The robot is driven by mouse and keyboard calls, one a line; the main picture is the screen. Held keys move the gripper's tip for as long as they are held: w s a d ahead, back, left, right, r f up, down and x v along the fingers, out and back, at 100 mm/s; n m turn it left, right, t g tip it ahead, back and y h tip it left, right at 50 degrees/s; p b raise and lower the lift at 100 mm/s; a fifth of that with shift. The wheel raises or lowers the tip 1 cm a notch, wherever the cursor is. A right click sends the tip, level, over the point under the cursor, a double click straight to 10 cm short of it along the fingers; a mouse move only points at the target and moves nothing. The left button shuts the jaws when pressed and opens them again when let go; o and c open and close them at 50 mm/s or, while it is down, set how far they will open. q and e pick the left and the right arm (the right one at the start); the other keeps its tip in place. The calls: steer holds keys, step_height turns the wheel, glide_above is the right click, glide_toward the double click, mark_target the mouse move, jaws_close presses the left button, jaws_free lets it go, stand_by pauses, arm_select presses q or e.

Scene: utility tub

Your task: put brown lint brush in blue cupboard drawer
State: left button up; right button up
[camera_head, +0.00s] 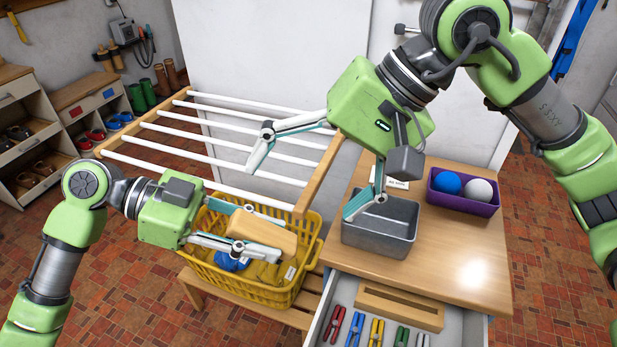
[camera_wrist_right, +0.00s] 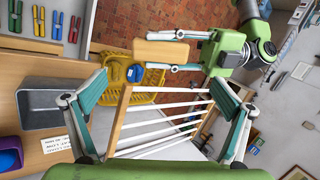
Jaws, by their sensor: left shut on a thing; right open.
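The brown lint brush appears to be the light-brown block (camera_head: 262,229) in my left gripper (camera_head: 242,230). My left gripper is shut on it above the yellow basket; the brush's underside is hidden. It also shows in the right wrist view (camera_wrist_right: 160,51). My right gripper (camera_head: 300,188) is open and empty, with one finger over the rack and the other at the grey metal bin. A low cupboard (camera_head: 92,92) at the far left has a red-marked and a blue-marked drawer front (camera_head: 108,93), which appear shut.
A yellow basket (camera_head: 312,243) with yellow and blue cloth stands below the white-barred rack (camera_head: 220,125). The wooden counter (camera_head: 455,250) carries the grey bin (camera_head: 380,240) and a purple box (camera_head: 462,206) with balls. An open drawer (camera_head: 450,325) below holds coloured pegs.

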mark_target(268, 226)
steer(key=x, duration=1.1)
steer(key=shift+a, duration=0.15)
steer(key=c, duration=1.2)
arm_select(q)
steer(key=o, duration=1.2)
arm_select(e)
steer(key=shift+c, duration=0.2)
arm_select(q)
steer(key=shift+a, duration=0.1)
